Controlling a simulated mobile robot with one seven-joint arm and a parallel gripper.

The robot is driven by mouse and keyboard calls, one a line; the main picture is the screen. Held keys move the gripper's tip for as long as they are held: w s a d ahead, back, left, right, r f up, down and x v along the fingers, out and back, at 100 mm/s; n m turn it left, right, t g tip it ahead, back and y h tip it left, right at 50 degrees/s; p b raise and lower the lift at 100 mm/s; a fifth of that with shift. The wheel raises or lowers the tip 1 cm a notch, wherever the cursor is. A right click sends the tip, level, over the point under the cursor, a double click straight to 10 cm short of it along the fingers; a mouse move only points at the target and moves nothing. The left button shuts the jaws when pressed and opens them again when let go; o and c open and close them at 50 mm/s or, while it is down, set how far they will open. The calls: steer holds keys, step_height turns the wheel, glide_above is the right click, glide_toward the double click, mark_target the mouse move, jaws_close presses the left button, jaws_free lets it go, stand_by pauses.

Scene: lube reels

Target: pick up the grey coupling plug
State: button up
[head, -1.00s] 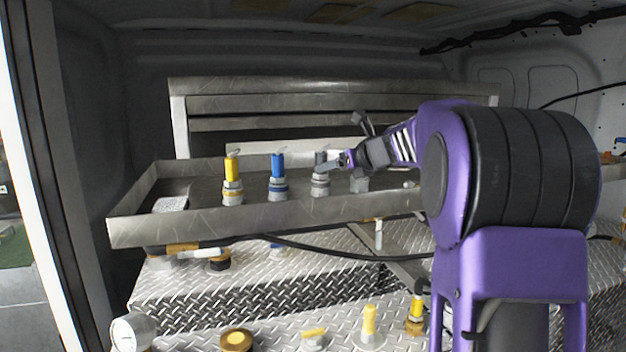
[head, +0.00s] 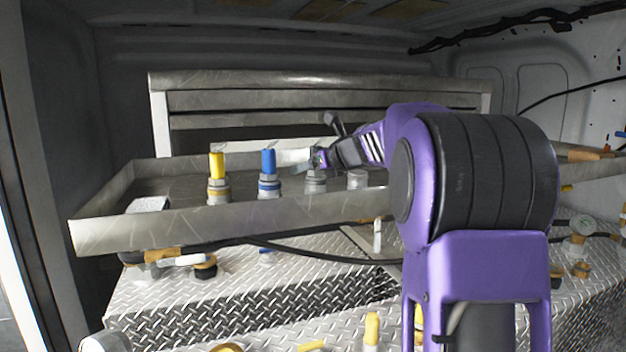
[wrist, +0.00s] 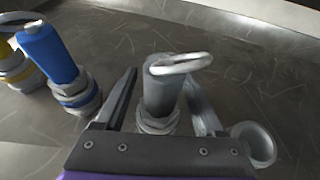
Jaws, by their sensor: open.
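The grey coupling plug (head: 316,184) stands upright in the metal tray (head: 240,222). In the wrist view the plug (wrist: 163,96) has a grey body, a pale loop on top and a ringed collar below. My gripper (wrist: 160,78) is open, with one finger to the left of the plug and one to its right; I cannot tell if either touches. In the head view my gripper (head: 312,160) covers the plug's upper part. A blue plug (head: 268,164) and a yellow plug (head: 217,166) stand to its left.
A short grey cylinder (head: 357,180) stands just right of the grey plug, and its hollow top (wrist: 255,140) lies close by the right finger. The tray's raised walls surround the plugs.

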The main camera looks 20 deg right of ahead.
jaws_close()
stand_by(0.4)
